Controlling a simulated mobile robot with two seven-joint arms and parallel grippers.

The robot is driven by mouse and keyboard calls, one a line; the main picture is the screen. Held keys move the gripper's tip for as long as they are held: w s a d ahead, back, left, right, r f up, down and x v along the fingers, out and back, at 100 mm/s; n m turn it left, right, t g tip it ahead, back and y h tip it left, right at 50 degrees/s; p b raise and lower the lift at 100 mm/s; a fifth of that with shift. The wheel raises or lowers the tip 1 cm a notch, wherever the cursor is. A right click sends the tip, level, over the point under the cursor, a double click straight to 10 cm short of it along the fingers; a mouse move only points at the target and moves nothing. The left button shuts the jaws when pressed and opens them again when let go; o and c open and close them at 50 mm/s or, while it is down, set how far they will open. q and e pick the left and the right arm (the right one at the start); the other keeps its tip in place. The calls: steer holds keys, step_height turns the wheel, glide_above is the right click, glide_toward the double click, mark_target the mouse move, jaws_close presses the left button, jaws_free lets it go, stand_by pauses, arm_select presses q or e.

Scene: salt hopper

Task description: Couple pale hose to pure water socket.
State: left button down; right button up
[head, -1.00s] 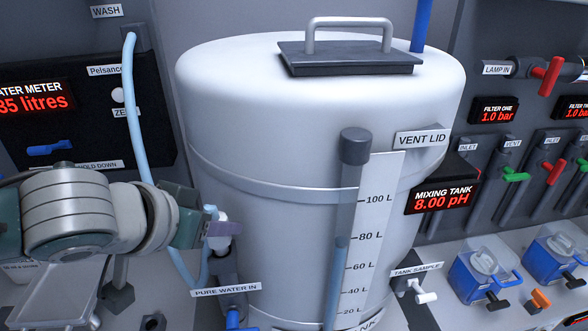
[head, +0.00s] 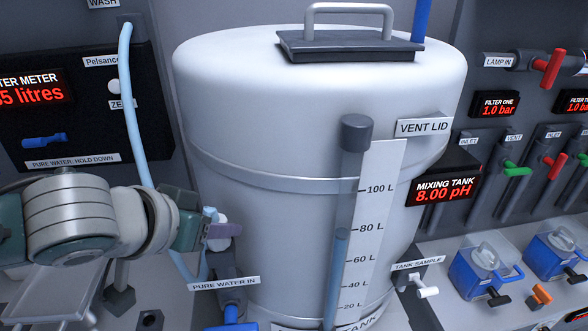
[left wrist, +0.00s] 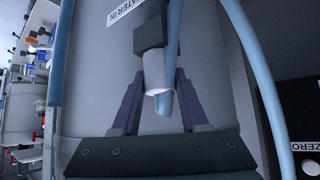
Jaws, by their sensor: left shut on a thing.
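The pale blue hose (head: 131,100) hangs from the wash fitting at upper left and loops down behind my left gripper. Its white end piece (left wrist: 157,72) is between the purple-grey fingers of my left gripper (head: 222,231), which is shut on it. In the left wrist view, the fingers (left wrist: 157,95) flank the white end. That end meets the dark pure water socket (left wrist: 149,38), with no clear gap visible; how deep it sits is hidden. The socket (head: 226,268) stands beside the tank, behind the "PURE WATER IN" label (head: 224,284). My right gripper is not in view.
The large white mixing tank (head: 270,130) stands close to the right of the gripper. A blue handle (head: 234,313) is below the socket. The water meter panel (head: 70,110) is at left. Valves and blue-based units (head: 480,270) are at right.

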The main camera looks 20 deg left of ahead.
arm_select(q)
steer(key=shift+f, duration=0.15)
jaws_free()
stand_by(0.4)
stand_by(0.4)
steer(key=p+v, duration=0.6)
steer(key=shift+p, duration=0.3)
stand_by(0.4)
stand_by(0.4)
steer(key=v, duration=1)
